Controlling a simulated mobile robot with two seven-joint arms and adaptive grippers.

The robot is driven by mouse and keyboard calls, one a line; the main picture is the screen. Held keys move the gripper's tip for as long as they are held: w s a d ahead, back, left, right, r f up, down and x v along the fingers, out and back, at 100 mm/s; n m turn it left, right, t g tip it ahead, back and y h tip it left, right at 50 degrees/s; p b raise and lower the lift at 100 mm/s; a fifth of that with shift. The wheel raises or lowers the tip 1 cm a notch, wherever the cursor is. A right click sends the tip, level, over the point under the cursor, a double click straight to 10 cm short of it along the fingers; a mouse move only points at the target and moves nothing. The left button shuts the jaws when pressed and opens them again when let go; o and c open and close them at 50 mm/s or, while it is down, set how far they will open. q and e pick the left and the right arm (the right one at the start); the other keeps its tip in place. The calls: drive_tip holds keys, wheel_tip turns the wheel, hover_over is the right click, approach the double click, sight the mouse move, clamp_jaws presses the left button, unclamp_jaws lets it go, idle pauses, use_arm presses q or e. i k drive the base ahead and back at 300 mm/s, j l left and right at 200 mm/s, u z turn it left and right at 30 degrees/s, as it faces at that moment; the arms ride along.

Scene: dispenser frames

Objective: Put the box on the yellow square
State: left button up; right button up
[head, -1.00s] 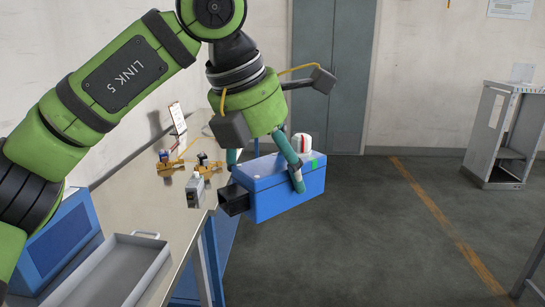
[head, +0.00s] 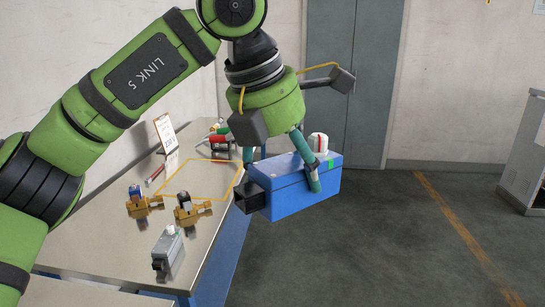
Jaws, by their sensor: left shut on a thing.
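A blue box (head: 292,199) with a black spout at its left end and a white knob on top is held in the air, just off the right edge of the table. My left gripper (head: 305,165) is shut on the box, one finger across its near side; the far finger is partly hidden behind it. A yellow square outline (head: 190,199) lies on the table, left of the box. Its right part is close to the box in the picture. My right gripper is not in view.
The steel table (head: 213,240) holds a small grey device (head: 168,252) and two brass valve-like pieces (head: 188,208) near the square's front edge. Red and green items (head: 220,138) and an upright sign (head: 165,132) stand farther back. Open floor lies to the right.

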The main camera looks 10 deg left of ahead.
sight(209, 178)
drive_tip(key=i, duration=1.4)
drive_tip(key=i+l+u, duration=0.15)
drive_tip(key=i+u, duration=0.25)
drive_tip(key=i, duration=0.2)
drive_tip(key=i+l+u, duration=0.4)
drive_tip(key=i, duration=0.2)
drive_tip(key=i+l+u, duration=0.45)
drive_tip(key=i+j, duration=0.05)
drive_tip(key=i, duration=0.05)
